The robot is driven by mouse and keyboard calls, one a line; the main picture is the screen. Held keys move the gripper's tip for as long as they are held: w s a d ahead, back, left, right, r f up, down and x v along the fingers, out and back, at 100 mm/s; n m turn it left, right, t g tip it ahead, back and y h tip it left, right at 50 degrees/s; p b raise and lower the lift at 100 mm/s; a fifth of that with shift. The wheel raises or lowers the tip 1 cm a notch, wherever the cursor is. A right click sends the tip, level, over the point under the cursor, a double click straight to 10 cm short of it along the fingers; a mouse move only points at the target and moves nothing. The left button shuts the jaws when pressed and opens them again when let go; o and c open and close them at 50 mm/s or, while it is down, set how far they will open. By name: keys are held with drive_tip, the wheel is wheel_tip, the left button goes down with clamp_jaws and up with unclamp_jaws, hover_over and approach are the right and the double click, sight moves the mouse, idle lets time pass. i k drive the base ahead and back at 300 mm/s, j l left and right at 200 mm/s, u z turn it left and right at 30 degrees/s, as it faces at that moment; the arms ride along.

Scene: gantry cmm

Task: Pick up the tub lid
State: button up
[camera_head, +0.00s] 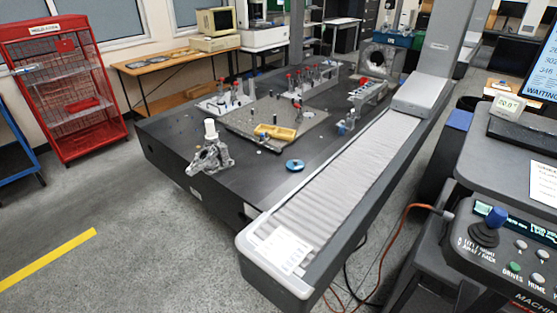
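A small round blue piece (294,164), which looks like the tub lid, lies flat on the dark granite table (254,180). It sits near the table's right side, close to the long grey bellows-covered rail. It has a darker spot at its middle. I cannot tell at this size whether it is a lid or a ring. No tub is clearly seen. My gripper is not in view.
A grey metal casting (209,158) with a white cylinder above it stands left of the blue piece. A yellow tray (275,132) lies behind. The bellows rail (335,180) runs along the right. A control console (500,235) stands at right. Floor is clear at front left.

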sight(291, 165)
drive_tip(key=i+j, duration=0.25)
drive_tip(key=j, duration=0.15)
drive_tip(key=i+j, duration=0.3)
drive_tip(key=i+j+z, duration=0.1)
drive_tip(key=i+j, duration=0.15)
drive_tip(key=j, duration=0.2)
drive_tip(key=i+j, duration=0.5)
drive_tip(key=j, duration=0.25)
drive_tip(key=i+j, duration=0.1)
drive_tip(key=i, duration=0.3)
drive_tip(key=i+j+z, duration=0.1)
drive_tip(key=i, duration=0.25)
drive_tip(key=i+j, duration=0.15)
drive_tip(key=i, duration=0.55)
